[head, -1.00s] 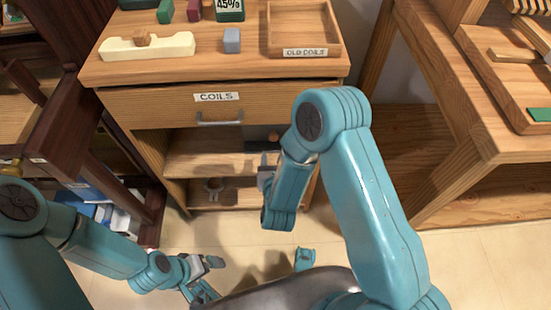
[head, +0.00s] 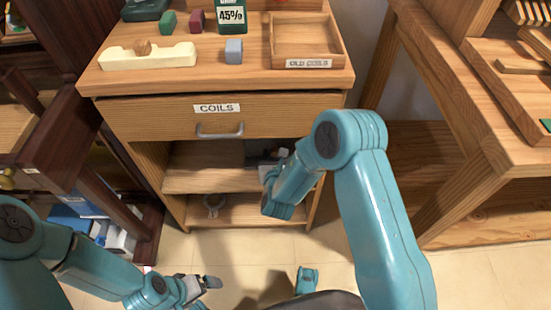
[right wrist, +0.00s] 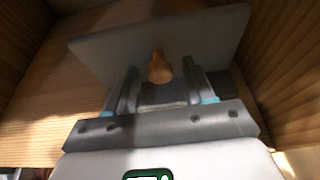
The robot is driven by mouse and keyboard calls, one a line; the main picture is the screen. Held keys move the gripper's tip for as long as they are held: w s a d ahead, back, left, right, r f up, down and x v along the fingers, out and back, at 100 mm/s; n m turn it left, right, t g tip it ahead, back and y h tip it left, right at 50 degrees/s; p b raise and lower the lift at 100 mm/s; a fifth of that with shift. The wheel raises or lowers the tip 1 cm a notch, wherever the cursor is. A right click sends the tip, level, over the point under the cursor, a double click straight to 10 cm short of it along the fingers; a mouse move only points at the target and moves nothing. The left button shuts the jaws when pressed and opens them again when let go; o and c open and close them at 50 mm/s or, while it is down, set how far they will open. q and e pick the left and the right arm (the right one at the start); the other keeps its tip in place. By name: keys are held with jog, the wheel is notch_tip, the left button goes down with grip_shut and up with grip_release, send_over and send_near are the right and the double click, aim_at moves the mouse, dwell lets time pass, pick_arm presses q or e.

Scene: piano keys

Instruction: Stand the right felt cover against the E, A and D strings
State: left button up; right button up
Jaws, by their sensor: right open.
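A flat grey panel with a small wooden knob (right wrist: 159,68), which looks like the felt cover (right wrist: 215,35), lies in front of my right gripper (right wrist: 160,88) in the right wrist view. The fingers are open, one on each side of the knob. I cannot tell whether they touch it. In the head view my right gripper (head: 272,164) reaches into the upper open shelf of the cabinet, partly hidden by its own arm. A dark grey shape there is probably the same cover. My left gripper (head: 200,287) hangs low over the floor, apparently empty. No strings can be made out.
The wooden cabinet has a drawer labelled COILS (head: 217,108) above the open shelves. A wooden tray (head: 343,55), a cream holder (head: 148,62) and small blocks stand on top. The lower shelf (head: 245,212) holds a small ring-shaped thing. A workbench stands at right.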

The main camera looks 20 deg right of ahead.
grip_shut()
jog(key=shift+r+p, duration=0.45)
jog(key=shift+r, duration=1.1)
jog(key=shift+s, duration=0.2)
